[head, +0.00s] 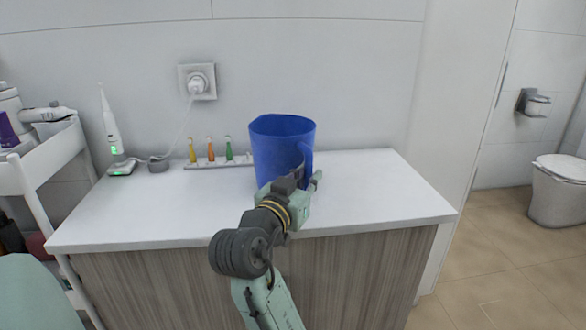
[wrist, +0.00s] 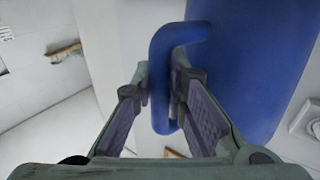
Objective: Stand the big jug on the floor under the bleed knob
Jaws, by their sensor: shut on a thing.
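The big blue jug (head: 280,143) is upright at the counter top in the head view, its handle on the right side towards my gripper. In the wrist view the jug body (wrist: 245,65) fills the upper right, and its handle (wrist: 160,85) stands between my two fingers. My gripper (head: 305,181) is shut on the handle; the fingers (wrist: 163,90) also show on either side of it in the wrist view. The jug's base is hidden behind my gripper, so I cannot tell whether it touches the counter. No bleed knob can be made out.
The white counter (head: 390,205) is clear on the right. Several small coloured bottles (head: 210,150) stand in a rack left of the jug. A charging toothbrush (head: 113,130) and white cart (head: 40,160) are at left. Open tiled floor (head: 510,260) and a toilet (head: 560,185) are at right.

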